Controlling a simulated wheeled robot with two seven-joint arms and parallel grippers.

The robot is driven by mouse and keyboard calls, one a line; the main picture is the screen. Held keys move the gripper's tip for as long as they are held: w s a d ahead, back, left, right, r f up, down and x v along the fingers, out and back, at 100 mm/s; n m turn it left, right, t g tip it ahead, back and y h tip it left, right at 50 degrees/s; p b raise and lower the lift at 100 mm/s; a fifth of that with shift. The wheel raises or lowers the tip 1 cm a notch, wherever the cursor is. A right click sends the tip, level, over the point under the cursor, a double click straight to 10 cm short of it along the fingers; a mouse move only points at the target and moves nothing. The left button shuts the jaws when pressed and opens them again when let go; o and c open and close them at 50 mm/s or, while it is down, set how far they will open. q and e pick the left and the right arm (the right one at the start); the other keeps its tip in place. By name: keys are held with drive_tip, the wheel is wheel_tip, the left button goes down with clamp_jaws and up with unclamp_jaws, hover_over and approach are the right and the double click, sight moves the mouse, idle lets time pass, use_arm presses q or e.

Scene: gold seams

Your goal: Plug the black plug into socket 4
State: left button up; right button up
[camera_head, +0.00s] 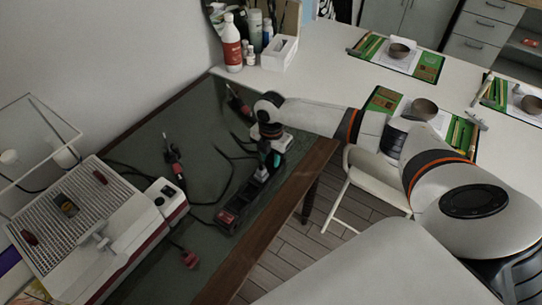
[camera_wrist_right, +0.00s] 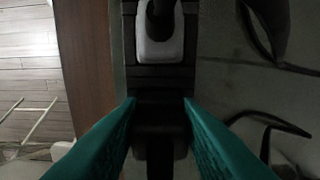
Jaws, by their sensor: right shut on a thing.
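The black power strip (camera_head: 238,200) lies along the green bench mat, with a red switch at its near end. It also fills the middle of the right wrist view (camera_wrist_right: 160,80). A pale grey plug (camera_wrist_right: 160,45) with a black cord sits in it in the wrist view. My right gripper (camera_head: 264,172) is over the strip's far part, pointing down. Its teal fingers (camera_wrist_right: 160,104) are closed on a dark thing, seemingly the black plug (camera_wrist_right: 160,150), which blends with the strip. I cannot tell whether the plug is seated, or the socket numbers. My left gripper is out of view.
A red plug (camera_head: 188,258) lies on the green mat (camera_head: 200,130). Black-and-red hand tools (camera_head: 174,163) and loose black cables lie left of the strip. A white box-like device (camera_head: 100,235) stands at left. The wooden bench edge (camera_head: 290,190) runs close to the strip's right side.

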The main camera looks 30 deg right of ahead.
drive_tip(key=shift+p, duration=0.4)
drive_tip(key=shift+f, duration=0.45)
idle(0.4)
